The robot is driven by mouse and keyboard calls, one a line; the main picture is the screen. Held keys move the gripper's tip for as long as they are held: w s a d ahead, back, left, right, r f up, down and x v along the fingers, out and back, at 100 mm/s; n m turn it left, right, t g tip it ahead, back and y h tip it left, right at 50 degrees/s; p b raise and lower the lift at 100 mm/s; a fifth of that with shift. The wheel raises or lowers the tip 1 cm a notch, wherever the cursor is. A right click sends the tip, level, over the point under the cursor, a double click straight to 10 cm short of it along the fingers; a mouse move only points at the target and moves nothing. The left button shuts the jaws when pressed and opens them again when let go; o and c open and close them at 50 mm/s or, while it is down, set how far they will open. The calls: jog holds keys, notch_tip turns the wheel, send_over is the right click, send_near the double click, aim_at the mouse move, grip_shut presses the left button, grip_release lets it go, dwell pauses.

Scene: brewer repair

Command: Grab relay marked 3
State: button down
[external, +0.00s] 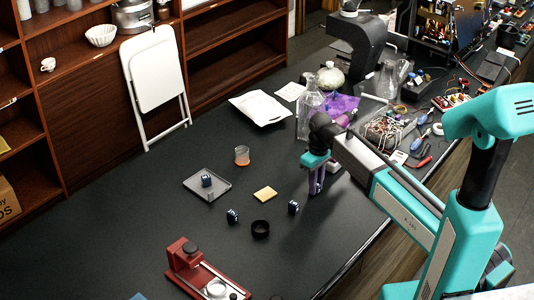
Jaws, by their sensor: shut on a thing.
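Three small dark blue cubes with pale markings look like the relays. One relay (207,181) sits on a grey tray (219,191). A second relay (232,215) lies on the black table, in front of the tray. A third relay (293,207) lies to the right of a black ring. The numbers are too small to read. My gripper (316,187) points down above the table, right of and behind the third relay. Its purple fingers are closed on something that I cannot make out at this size.
A yellow pad (265,194), an orange-filled beaker (242,155) and the black ring (260,229) stand near the relays. A red device (190,259) is at the front. Glass flasks (311,108) and wiring (385,132) crowd the back right. The left table is clear.

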jog(key=shift+r, duration=0.15)
jog(key=shift+r+b, duration=1.45)
jog(key=shift+r, duration=3.35)
jog(key=shift+w, duration=0.1)
